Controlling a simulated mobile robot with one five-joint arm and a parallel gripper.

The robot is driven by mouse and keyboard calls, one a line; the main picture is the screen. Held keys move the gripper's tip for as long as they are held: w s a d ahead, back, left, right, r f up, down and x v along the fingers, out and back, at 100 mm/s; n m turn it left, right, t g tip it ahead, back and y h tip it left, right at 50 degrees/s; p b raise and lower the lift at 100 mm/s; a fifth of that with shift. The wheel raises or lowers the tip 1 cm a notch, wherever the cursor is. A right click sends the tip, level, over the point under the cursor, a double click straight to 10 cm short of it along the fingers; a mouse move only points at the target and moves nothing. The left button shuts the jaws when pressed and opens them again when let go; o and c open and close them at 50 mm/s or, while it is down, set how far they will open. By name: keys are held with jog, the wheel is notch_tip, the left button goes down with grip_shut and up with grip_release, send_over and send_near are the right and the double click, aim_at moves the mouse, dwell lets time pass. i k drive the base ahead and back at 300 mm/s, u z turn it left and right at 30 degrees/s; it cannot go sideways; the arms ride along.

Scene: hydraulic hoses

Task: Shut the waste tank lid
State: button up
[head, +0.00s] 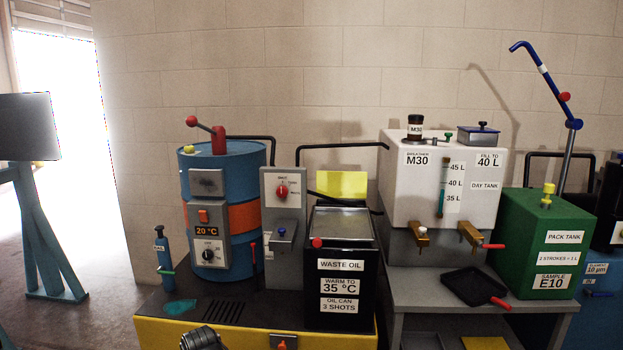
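The waste tank (341,312) is a black box labelled "WASTE OIL", standing upright on the yellow and black base right of the blue drum. Its top (342,224) shows as a grey, framed surface with a red knob (317,243) at the front left corner. A yellow panel (341,185) stands up behind the top, inside a black pipe frame. I cannot tell for sure whether this panel is the raised lid. No gripper fingers can be made out. A dark ribbed part (203,339) shows at the bottom edge; I cannot tell what it is.
A grey switch box (283,215) and the blue drum (223,185) stand left of the tank. The white day tank (440,185) with brass taps and a black tray (474,285) is to its right. A green pack tank (545,245) stands farther right. A teal stand (45,240) is at far left.

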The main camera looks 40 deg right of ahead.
aim_at(341, 185)
jog(key=u, duration=2.5)
jog(key=k, duration=1)
jog(key=z, duration=2.15)
jog(key=i, duration=1)
jog(key=u, duration=0.05)
